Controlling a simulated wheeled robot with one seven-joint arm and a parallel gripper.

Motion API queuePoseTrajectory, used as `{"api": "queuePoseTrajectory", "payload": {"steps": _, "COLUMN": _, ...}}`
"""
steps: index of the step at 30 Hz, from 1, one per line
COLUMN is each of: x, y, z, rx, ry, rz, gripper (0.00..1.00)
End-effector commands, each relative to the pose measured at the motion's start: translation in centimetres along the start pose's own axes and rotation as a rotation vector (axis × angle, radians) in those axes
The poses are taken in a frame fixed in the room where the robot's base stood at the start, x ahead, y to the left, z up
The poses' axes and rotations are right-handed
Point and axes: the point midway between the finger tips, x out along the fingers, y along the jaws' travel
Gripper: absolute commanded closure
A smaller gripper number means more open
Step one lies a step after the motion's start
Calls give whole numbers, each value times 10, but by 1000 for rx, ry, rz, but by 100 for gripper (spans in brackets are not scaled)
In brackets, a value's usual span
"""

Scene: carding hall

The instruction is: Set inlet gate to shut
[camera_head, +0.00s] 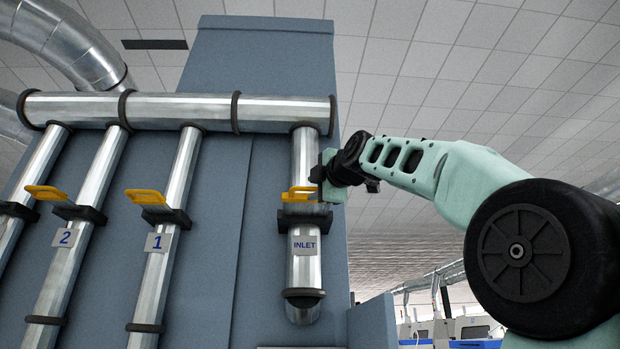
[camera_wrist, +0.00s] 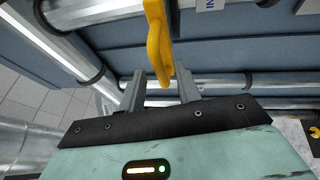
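The inlet gate's yellow handle (camera_head: 298,194) sits at its black housing (camera_head: 304,215) on the short vertical pipe, above a sign reading INLET (camera_head: 304,245). My gripper (camera_head: 322,178) is at the right of this handle, close to it, and hides part of its right side. In the wrist view the yellow handle (camera_wrist: 158,45) reaches down between the two grey fingers of my gripper (camera_wrist: 160,85). The fingers stand apart, with a gap showing on each side of the handle. Part of the INLET sign (camera_wrist: 209,4) shows at the top.
Gates 1 and 2 have yellow handles (camera_head: 146,197) (camera_head: 46,192) on slanted pipes to the left. A horizontal duct (camera_head: 180,108) runs above all pipes. A blue-grey cabinet wall (camera_head: 262,60) stands behind them. Open room lies to the right, with distant machines (camera_head: 470,328).

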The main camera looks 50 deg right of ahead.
Motion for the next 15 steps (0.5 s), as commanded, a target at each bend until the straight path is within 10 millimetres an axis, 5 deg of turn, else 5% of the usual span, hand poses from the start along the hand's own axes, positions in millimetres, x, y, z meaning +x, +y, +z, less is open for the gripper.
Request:
{"api": "queuePoseTrajectory", "payload": {"steps": 6, "x": 26, "y": 2, "z": 0, "rx": 0, "ry": -1, "rz": 1, "gripper": 67}}
{"api": "queuePoseTrajectory", "payload": {"steps": 15, "x": 32, "y": 0, "z": 0, "rx": 0, "ry": 0, "rz": 1, "gripper": 67}}
